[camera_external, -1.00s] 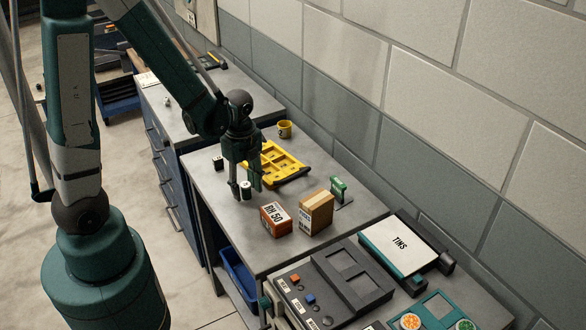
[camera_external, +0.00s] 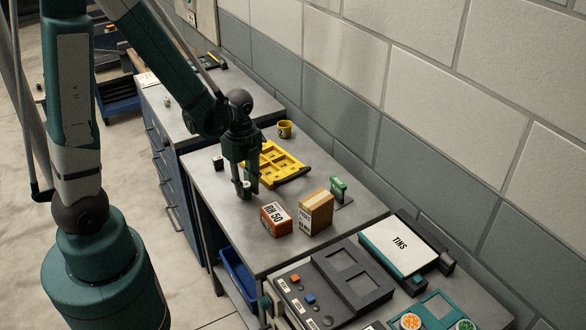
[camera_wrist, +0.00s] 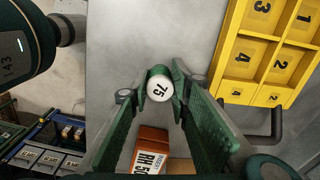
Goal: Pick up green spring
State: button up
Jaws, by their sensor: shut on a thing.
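The green spring (camera_wrist: 157,72) shows in the wrist view as a small green cylinder with a white end marked "75". It sits between the fingertips of my gripper (camera_wrist: 163,94), which is shut on it. In the external view my gripper (camera_external: 247,191) is over the middle of the grey bench, left of the yellow tray. Only a pale bit of the spring (camera_external: 246,184) shows there between the dark fingers. I cannot tell whether it touches the bench top.
A yellow tray (camera_external: 267,174) with numbered compartments lies close to the right. An orange "RH 50" box (camera_external: 276,220) and a cardboard box (camera_external: 316,214) stand in front. A small dark piece (camera_external: 218,162), a green item (camera_external: 338,189) and a yellow mug (camera_external: 284,129) are nearby.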

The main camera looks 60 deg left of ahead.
aim_at(246, 184)
jog(key=shift+r, duration=0.1)
jog(key=shift+r+p, duration=0.85)
jog(key=shift+r, duration=4.05)
jog(key=shift+c, duration=0.2)
jog(key=shift+w, duration=0.1)
